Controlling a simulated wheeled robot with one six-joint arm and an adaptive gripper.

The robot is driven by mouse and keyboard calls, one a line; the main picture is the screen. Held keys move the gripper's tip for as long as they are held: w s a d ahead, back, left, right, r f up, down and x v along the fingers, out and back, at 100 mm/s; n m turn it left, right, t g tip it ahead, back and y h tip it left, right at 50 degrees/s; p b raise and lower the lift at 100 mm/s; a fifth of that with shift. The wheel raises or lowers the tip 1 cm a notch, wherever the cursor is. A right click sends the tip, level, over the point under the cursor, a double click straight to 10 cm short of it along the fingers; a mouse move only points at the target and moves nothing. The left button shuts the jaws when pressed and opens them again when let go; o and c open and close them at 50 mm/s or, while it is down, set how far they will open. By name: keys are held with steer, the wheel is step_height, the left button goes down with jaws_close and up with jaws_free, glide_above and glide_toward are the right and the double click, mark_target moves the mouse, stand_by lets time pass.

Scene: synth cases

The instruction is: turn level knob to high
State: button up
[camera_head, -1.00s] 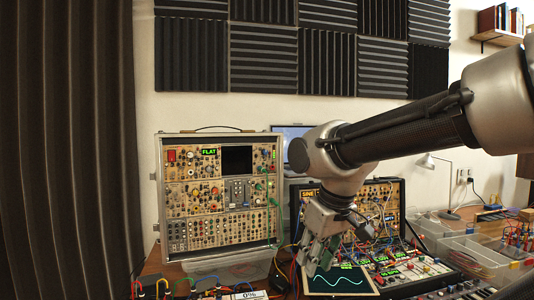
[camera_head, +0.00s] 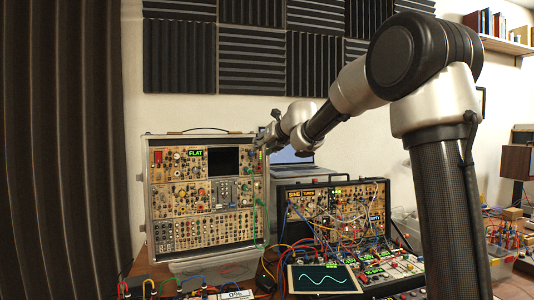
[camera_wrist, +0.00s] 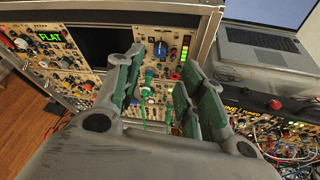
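The tall synth case (camera_head: 147,200) stands upright on the left of the table, full of knobs, with a green FLAT display. My gripper (camera_head: 264,138) is at its upper right edge in the head view. In the wrist view, my gripper (camera_wrist: 158,78) is open, its two green-padded fingers apart and facing the panel. Labels are too small to read, so I cannot tell which is the level knob.
A second, lower synth case (camera_head: 330,183) with many patch cables stands to the right. A laptop (camera_head: 296,157) is behind it, also in the wrist view (camera_wrist: 265,45). A screen with a sine wave (camera_head: 322,278) lies in front. Loose cables cover the front.

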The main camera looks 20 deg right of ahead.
mark_target(252, 153)
steer(key=x, duration=0.7)
steer(key=shift+w+f, duration=0.1)
steer(key=shift+w, duration=0.2)
jaws_close()
